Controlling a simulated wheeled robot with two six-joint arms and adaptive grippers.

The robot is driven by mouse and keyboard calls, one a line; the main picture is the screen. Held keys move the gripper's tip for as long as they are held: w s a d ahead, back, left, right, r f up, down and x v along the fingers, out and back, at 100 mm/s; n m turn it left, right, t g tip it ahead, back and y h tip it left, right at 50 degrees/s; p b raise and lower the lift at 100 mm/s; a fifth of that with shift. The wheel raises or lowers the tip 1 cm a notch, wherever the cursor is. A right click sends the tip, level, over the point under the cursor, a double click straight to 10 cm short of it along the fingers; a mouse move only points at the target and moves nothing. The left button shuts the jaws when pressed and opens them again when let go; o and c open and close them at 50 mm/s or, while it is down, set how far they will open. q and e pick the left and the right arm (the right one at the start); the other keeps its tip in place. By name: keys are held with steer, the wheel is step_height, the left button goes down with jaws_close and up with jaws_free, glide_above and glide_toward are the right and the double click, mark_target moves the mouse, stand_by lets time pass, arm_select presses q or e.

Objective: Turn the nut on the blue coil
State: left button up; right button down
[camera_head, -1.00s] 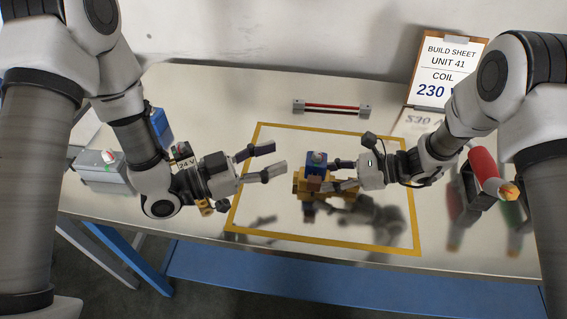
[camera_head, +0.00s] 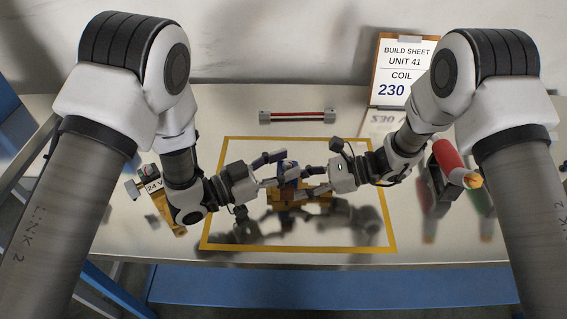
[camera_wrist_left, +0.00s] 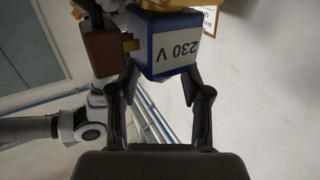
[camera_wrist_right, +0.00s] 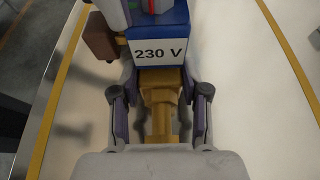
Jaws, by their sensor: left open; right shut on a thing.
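The blue coil (camera_head: 288,172) sits on a brass valve body (camera_head: 290,198) inside the yellow outline. Its white label reads 230 V in the right wrist view (camera_wrist_right: 158,54) and upside down in the left wrist view (camera_wrist_left: 178,52). My right gripper (camera_head: 303,183) is shut on the brass body below the coil; its fingers flank the brass in the right wrist view (camera_wrist_right: 160,110). My left gripper (camera_head: 281,168) is open at the coil's top end, its fingers on either side of that end. I cannot make out the nut clearly; the left fingers hide that area.
A build sheet (camera_head: 405,75) reading coil 230 stands at the back. A red and black bar (camera_head: 297,117) lies behind the outline (camera_head: 215,205). A part labelled 24 V (camera_head: 153,187) is at the left. A red cylinder (camera_head: 447,158) is at the right. A brown block (camera_wrist_right: 101,42) adjoins the coil.

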arm_select(q)
steer(key=shift+a, duration=0.15)
steer(key=shift+c, duration=0.3)
jaws_close()
steer(key=shift+d+r+n+t+y, duration=0.1)
steer(key=shift+d+n+t+y, duration=0.1)
steer(key=shift+n+t+y, duration=0.6)
steer(key=shift+o, duration=0.3)
jaws_free()
steer(key=shift+a, duration=0.1)
